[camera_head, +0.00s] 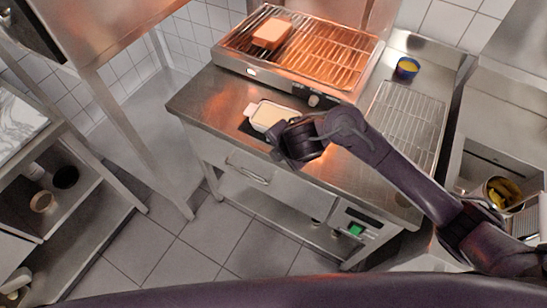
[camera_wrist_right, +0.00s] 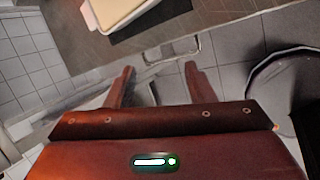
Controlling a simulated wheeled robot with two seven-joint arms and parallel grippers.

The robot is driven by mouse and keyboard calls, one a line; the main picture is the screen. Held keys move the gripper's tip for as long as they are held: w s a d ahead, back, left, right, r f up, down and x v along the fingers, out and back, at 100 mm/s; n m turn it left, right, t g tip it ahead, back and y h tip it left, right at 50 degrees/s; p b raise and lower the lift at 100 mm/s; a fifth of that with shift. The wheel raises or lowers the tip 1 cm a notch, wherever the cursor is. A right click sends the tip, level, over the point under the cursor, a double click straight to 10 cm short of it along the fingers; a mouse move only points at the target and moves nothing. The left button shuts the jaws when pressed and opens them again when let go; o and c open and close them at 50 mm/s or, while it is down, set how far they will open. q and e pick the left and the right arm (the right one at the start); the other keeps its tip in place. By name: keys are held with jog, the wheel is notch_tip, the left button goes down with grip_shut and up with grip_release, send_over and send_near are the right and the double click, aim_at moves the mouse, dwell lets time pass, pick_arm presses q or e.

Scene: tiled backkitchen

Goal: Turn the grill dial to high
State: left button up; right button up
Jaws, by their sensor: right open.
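The grill (camera_head: 232,62) stands at the back of the steel counter, its bars glowing orange, with a salmon-coloured block (camera_head: 271,32) on top at its left. A small round dial (camera_head: 314,100) shows on the grill's front panel, toward the right; its setting is too small to read. My right gripper (camera_head: 288,150) is over the counter's front edge, in front of the grill and apart from the dial. In the right wrist view the fingers (camera_wrist_right: 158,88) are spread and empty, and the dial is not visible there. My left gripper is not in view.
A pale rectangular dish (camera_head: 267,115) lies just behind my right gripper and shows in the wrist view (camera_wrist_right: 118,12). A drawer handle (camera_head: 250,174) is on the counter front. The counter's left end is clear.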

jog(key=shift+s+a+r+m+t+y, duration=0.1)
jog(key=shift+s+a+r+m, duration=0.25)
jog(key=shift+m, duration=0.35)
jog(key=shift+s+a+r+m+t+y, duration=0.1)
jog(key=shift+s+a+r+m, duration=0.15)
jog(key=shift+s+m, duration=0.35)
jog(key=shift+s+a+r+m+t+y, duration=0.1)
jog(key=shift+s+a+r+m, duration=0.2)
jog(key=shift+m, duration=0.5)
jog(key=shift+a+f, duration=0.1)
